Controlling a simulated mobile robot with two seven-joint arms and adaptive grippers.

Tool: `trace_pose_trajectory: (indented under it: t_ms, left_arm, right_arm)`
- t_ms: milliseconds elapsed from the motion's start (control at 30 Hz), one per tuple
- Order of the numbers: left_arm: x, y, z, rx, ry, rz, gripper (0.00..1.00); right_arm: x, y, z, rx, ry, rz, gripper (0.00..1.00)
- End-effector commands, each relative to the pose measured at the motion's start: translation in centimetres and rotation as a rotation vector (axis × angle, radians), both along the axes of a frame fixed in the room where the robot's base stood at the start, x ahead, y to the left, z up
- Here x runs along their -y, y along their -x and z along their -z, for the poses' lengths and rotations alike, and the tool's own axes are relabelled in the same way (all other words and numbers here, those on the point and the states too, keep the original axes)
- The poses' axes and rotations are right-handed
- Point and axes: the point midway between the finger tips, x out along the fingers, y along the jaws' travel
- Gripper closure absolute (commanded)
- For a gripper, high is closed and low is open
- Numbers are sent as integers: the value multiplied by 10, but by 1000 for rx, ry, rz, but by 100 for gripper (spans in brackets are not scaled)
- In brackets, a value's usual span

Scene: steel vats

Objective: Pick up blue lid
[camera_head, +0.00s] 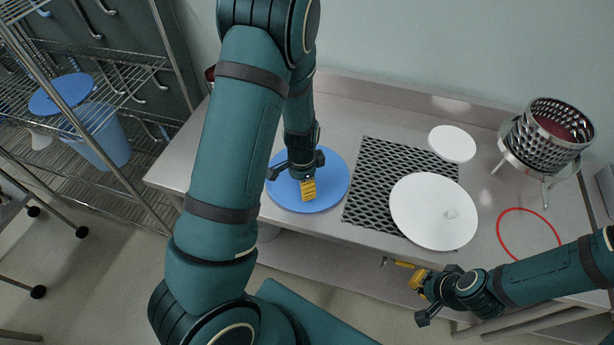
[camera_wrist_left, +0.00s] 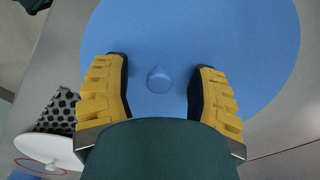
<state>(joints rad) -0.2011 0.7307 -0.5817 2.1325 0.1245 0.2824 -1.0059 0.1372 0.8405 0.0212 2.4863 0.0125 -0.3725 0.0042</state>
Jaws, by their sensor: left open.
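The blue lid (camera_head: 332,184) is a flat round disc lying on the steel table, left of the black mesh mat. In the left wrist view the blue lid (camera_wrist_left: 200,35) fills the upper middle, with a small round blue knob (camera_wrist_left: 160,79) at its centre. My left gripper (camera_head: 309,190) is above the lid. In the left wrist view my left gripper (camera_wrist_left: 160,85) is open, its yellow fingers on either side of the knob. No contact with the knob is visible. My right gripper (camera_head: 402,272) is at the table's front edge, away from the lid, with its yellow fingers apart.
A black mesh mat (camera_head: 375,185), a large white lid (camera_head: 420,215), a smaller white disc (camera_head: 452,143), a red ring (camera_head: 510,240) and a perforated steel basket (camera_head: 545,135) are on the table. A wire shelf at left holds a blue bucket (camera_head: 105,135) and another blue disc (camera_head: 60,93).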

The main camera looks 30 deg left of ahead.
Motion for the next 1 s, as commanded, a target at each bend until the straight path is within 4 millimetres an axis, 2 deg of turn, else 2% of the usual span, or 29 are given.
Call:
trace_pose_trajectory:
  t_ms: [200,233,300,400,800,867,1000]
  left_arm:
    - [0,0,0,1,1,0,42]
    - [0,0,0,1,1,0,46]
    - [0,0,0,1,1,0,71]
    - [0,0,0,1,1,0,100]
    - [0,-1,-1,1,0,0,100]
    - [0,-1,-5,2,0,-1,100]
    - [1,-2,-25,6,1,2,100]
  right_arm:
    - [0,0,0,0,0,0,100]
    - [0,0,0,0,0,0,100]
    - [0,0,0,0,0,0,100]
    - [0,0,0,0,0,0,100]
    - [0,0,-1,0,0,0,100]
    - [0,0,-1,0,0,0,100]
    - [0,0,-6,0,-1,0,100]
